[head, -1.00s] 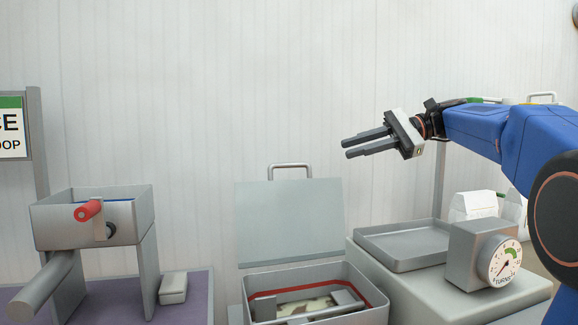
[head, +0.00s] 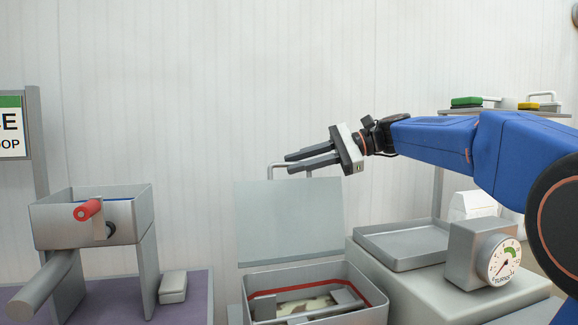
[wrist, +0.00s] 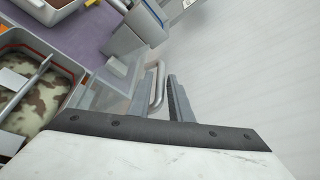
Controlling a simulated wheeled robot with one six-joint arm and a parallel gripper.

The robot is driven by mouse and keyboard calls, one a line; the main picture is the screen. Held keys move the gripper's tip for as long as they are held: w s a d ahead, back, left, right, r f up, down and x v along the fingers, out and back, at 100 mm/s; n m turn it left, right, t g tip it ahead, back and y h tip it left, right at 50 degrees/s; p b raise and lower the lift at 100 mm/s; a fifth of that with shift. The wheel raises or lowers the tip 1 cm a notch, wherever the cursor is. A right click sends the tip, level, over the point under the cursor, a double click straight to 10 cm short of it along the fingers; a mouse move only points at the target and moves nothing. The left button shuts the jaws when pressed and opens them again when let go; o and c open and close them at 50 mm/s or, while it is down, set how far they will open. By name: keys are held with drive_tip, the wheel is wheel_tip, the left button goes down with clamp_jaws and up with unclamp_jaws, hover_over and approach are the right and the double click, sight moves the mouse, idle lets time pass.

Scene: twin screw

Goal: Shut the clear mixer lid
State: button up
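The clear mixer lid (head: 290,225) stands raised at the back of the mixer tub (head: 330,312). Its metal handle (head: 276,172) is at the top edge, partly hidden behind my fingers. My gripper (head: 289,163) is open and level, its fingertips overlapping the handle in the head view. In the wrist view the handle (wrist: 157,84) shows between my two spread fingers, and the lid (wrist: 104,92) lies to the left. I cannot tell whether the fingers touch the handle. Inside the tub is a mottled mix (wrist: 40,95) with grey bars and a red seal around the rim.
A grey tray (head: 405,243) and a box with a turns dial (head: 503,262) stand to the right. A hopper with a red-handled crank (head: 88,210) stands on the left, with a small grey block (head: 173,287) beside it. A shelf (head: 505,112) is behind my arm.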

drive_tip(key=shift+x, duration=1.3)
clamp_jaws()
drive_tip(key=shift+s, duration=0.15)
